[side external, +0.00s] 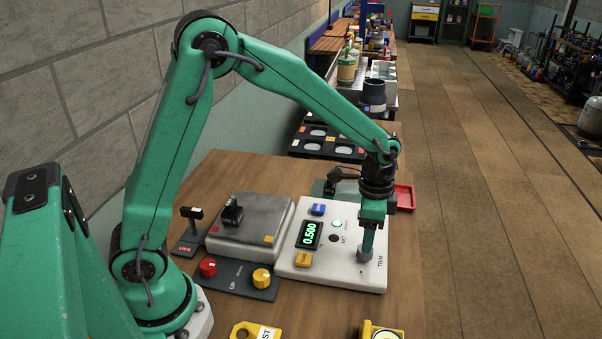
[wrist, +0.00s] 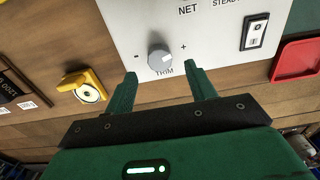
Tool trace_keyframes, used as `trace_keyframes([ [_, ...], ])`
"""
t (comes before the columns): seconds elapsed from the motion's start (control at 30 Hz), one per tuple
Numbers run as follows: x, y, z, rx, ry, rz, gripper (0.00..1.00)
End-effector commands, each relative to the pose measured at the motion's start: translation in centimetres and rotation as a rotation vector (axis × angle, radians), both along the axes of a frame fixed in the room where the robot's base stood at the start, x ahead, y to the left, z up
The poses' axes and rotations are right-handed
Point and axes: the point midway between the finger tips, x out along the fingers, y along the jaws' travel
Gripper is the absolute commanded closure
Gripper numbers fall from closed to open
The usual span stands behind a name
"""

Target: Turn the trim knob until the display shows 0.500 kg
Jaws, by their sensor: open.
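The display (side external: 309,234) on the white scale panel (side external: 345,268) reads 0.500 in green digits. The trim knob (wrist: 160,59) is a grey round knob between minus and plus marks, above the word TRIM in the wrist view. My gripper (wrist: 162,82) is open, its two green fingers apart, with the knob showing beyond and between the fingertips, and no contact visible. In the side view my gripper (side external: 366,245) points down at the panel near the TRIM label and hides part of the knob.
A yellow tare button (side external: 303,258) and a blue button (side external: 318,209) sit on the panel. Red (side external: 208,267) and yellow (side external: 262,278) knobs are to its left. A rocker switch (wrist: 254,32) and red tray (wrist: 297,58) lie right of the trim knob.

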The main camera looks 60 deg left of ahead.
Motion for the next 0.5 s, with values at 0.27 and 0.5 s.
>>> trace_keyframes([
  [0.27,0.0,0.0,3.2,-0.001,-0.002,0.0,0.45],
  [0.5,0.0,0.0,3.9,0.0,0.0,0.0,0.45],
])
